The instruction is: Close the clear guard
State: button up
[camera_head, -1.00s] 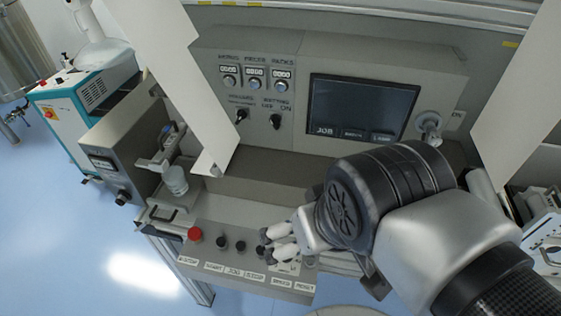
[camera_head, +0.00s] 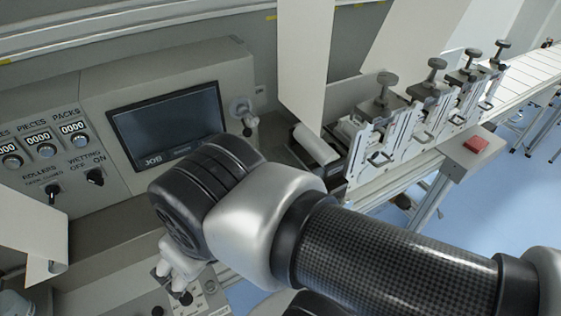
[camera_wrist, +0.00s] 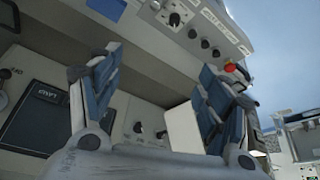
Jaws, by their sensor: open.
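I cannot pick out the clear guard with certainty in either view; any see-through panel is too faint to tell. My gripper (camera_head: 180,268) is low at the left in the head view, over the front button panel (camera_head: 207,298), and partly hidden by my wrist. In the wrist view my gripper (camera_wrist: 157,100) has its two blue-padded fingers wide apart, with nothing between them. Beyond them are the grey console front and a row of dark knobs.
The console screen (camera_head: 168,122) is behind my wrist. A white web (camera_head: 305,60) hangs right of it. Several clamp units with T-knobs (camera_head: 437,65) line the right side, near a red block (camera_head: 476,144) and a conveyor (camera_head: 535,70). Open blue floor lies right.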

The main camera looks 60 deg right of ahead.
aim_at(286, 145)
jog(key=z, duration=1.5)
